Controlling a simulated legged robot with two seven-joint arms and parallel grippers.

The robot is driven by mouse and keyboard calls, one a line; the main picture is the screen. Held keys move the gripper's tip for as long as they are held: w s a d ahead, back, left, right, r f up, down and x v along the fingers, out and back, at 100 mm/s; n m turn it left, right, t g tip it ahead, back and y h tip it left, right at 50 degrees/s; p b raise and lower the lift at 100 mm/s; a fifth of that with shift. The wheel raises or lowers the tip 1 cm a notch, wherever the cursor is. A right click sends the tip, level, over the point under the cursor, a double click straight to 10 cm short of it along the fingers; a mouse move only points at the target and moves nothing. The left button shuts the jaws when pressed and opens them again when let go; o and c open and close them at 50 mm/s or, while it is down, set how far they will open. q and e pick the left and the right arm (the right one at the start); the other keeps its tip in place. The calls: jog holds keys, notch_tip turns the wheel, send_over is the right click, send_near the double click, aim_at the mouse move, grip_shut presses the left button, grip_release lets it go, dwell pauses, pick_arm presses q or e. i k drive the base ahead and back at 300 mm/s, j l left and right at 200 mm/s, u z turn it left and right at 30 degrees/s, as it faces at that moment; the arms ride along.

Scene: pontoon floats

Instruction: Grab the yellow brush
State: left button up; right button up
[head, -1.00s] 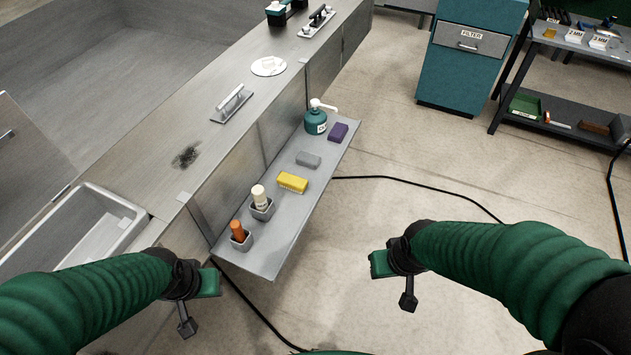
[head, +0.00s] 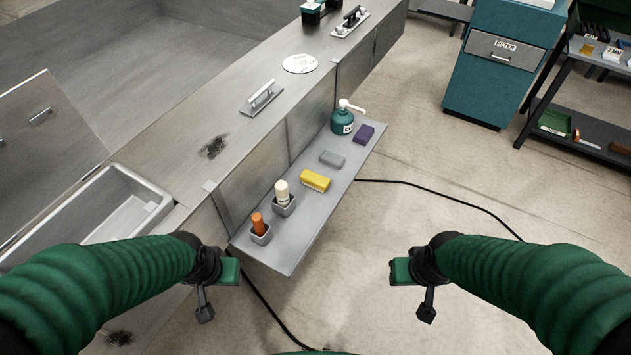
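The yellow brush (head: 315,181) lies on the grey side shelf (head: 291,246), between a grey block and a cup with a cream-handled item. My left gripper (head: 230,271) is near the shelf's front left end, apart from the brush. My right gripper (head: 400,271) is over the floor to the right of the shelf, also apart from the brush. Both have green fingertips and nothing visible in them. Whether the fingers are parted cannot be made out.
The shelf also holds an orange-handled item (head: 258,223), a cream-handled item (head: 282,190), a grey block (head: 332,158), a purple block (head: 364,133) and a teal pump bottle (head: 343,121). The metal bench (head: 190,180) borders the shelf's left. A black cable (head: 440,187) crosses open floor.

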aim_at(317, 183)
jog(key=i+l, duration=0.35)
jog(key=i+l+u, duration=0.25)
jog(key=u, duration=0.2)
jog(key=i+l+u, duration=0.3)
jog(key=u, duration=0.2)
jog(key=i+l+u, duration=0.15)
jog(key=l+u, duration=0.3)
jog(key=u, duration=0.45)
